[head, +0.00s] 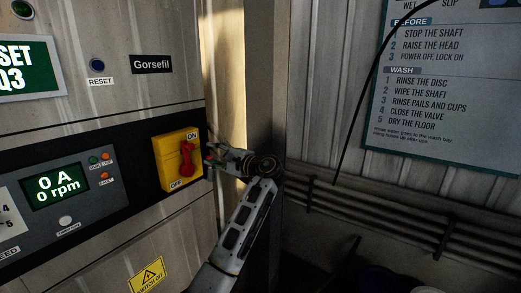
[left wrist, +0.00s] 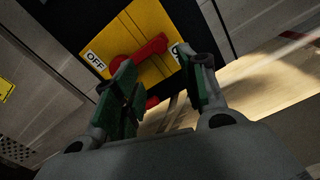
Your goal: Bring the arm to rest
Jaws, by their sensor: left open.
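My left gripper (head: 211,157) is open in front of the panel, just right of the yellow switch plate (head: 168,156). The plate carries a red handle (head: 186,160), roughly upright in the head view, with ON above and OFF at lower left. In the left wrist view, two green-padded fingers (left wrist: 165,88) stand apart, and the red handle (left wrist: 148,50) lies beyond them. The fingers partly cover the ON label. I cannot tell whether a finger touches the handle. My right gripper is not in view.
A display (head: 56,186) reads 0 A and 0 rpm. A wall corner post (head: 264,80) stands behind my left wrist. Horizontal pipes (head: 400,225) run along the right wall below a wash poster (head: 445,90). Dark containers (head: 385,278) stand at bottom right.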

